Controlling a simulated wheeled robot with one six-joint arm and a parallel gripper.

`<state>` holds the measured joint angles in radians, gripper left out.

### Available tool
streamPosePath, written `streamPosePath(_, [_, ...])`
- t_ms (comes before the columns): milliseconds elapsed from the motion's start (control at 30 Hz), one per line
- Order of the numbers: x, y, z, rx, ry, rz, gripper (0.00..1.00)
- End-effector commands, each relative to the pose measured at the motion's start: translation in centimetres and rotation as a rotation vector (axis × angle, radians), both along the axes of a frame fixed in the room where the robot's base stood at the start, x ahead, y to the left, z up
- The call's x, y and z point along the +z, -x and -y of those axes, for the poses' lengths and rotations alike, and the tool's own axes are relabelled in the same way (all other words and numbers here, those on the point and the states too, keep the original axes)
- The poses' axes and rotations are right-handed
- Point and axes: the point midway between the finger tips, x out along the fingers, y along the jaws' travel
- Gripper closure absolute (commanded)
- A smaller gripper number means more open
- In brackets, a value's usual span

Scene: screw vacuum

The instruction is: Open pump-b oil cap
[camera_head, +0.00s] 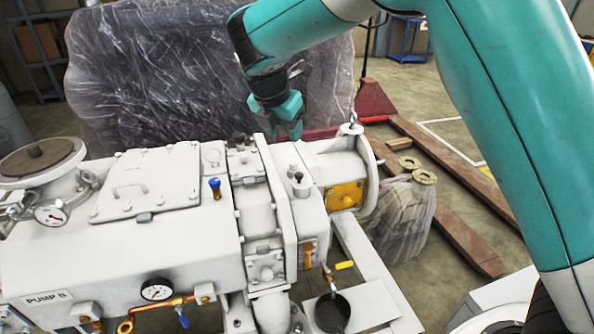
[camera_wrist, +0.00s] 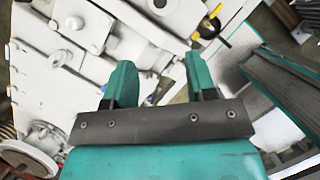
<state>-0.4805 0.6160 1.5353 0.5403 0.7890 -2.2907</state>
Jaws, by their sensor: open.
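The white vacuum pump (camera_head: 160,230), labelled PUMP B (camera_head: 45,299), fills the left and middle of the head view. A small white knob-like fitting with a dark top, which looks like the oil cap (camera_head: 300,182), stands upright on the right-hand housing. A similar round fitting (camera_wrist: 159,5) is at the top edge of the wrist view, partly cut off. My gripper (camera_head: 290,128) hangs above and behind the pump, apart from the cap. In the wrist view its two teal fingers (camera_wrist: 160,78) are spread with nothing held between them.
A lifting eye (camera_head: 350,128) stands on the pump's right end. A yellow-handled valve (camera_head: 345,265) sits above a black pan (camera_head: 332,312). A plastic-wrapped load (camera_head: 190,80) stands behind the pump. A red pallet truck (camera_head: 375,102) is at the back right.

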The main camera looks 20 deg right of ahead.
Motion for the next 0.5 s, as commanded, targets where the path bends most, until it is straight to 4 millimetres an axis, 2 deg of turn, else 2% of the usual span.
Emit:
streamPosePath(167, [-1.9, -0.6, 0.6, 0.009, 0.01, -0.006, 0.49])
streamPosePath(500, [-8.8, -2.6, 2.7, 0.008, 0.008, -0.007, 0.49])
